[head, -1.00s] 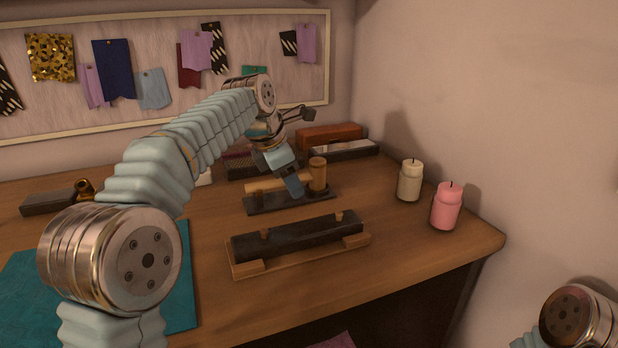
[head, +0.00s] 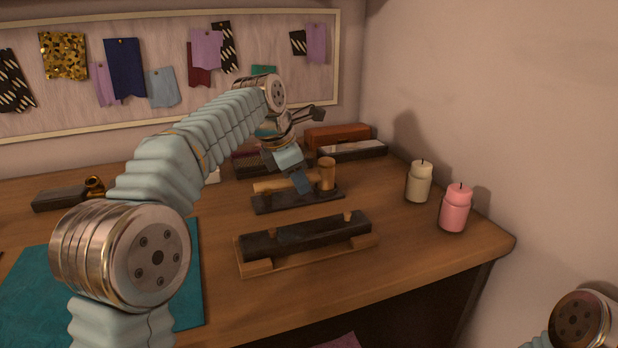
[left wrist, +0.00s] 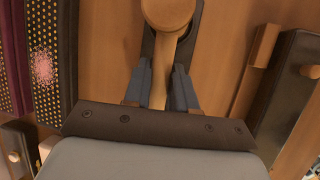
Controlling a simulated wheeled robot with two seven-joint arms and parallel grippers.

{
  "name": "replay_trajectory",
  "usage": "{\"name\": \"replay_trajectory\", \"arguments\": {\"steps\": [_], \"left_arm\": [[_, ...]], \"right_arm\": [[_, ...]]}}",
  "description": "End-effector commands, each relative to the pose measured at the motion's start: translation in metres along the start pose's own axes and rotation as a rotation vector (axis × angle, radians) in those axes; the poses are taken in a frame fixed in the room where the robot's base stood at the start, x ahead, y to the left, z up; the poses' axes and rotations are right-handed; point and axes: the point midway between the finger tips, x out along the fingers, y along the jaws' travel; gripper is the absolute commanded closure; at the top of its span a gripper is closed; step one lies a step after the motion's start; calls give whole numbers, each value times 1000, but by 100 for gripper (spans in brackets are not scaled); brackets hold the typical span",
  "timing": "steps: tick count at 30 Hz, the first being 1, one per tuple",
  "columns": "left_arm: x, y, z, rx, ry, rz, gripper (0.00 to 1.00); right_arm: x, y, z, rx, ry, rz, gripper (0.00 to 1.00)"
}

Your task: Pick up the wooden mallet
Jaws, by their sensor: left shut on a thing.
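The wooden mallet (head: 327,174) lies over a dark flat block (head: 298,199) on the desk, its round head at the right end and its handle reaching left. My left gripper (head: 304,184) comes down from above and is shut on the mallet's handle. In the left wrist view the two blue-grey fingers (left wrist: 161,88) sit on either side of the handle, just below the round mallet head (left wrist: 168,12). Whether the mallet touches the block is hard to tell. My right gripper is not in view; only part of my right arm shows at the lower right.
A dark bar on a wooden stand (head: 308,255) lies in front of the mallet. A cream candle (head: 418,184) and a pink candle (head: 455,210) stand at the right. Dark and reddish-brown blocks (head: 338,136) lie behind. A teal mat (head: 28,288) covers the left front.

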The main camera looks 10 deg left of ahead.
Motion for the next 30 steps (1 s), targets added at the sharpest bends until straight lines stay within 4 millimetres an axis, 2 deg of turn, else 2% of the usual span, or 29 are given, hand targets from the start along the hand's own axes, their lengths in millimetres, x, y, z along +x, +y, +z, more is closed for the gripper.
{"name": "replay_trajectory", "arguments": {"steps": [4,8,10,18,24,30], "left_arm": [[-6,2,3,0,-2,3,100],[-24,6,11,0,-2,3,100],[-39,9,17,0,-3,4,100],[-105,-29,28,3,-7,3,100],[-133,-70,23,3,-6,1,100],[-154,-95,23,2,-3,0,100]], "right_arm": [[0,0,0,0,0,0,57],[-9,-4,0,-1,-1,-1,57],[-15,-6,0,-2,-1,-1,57],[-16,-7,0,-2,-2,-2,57],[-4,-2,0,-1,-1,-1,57],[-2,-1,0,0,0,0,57]]}}
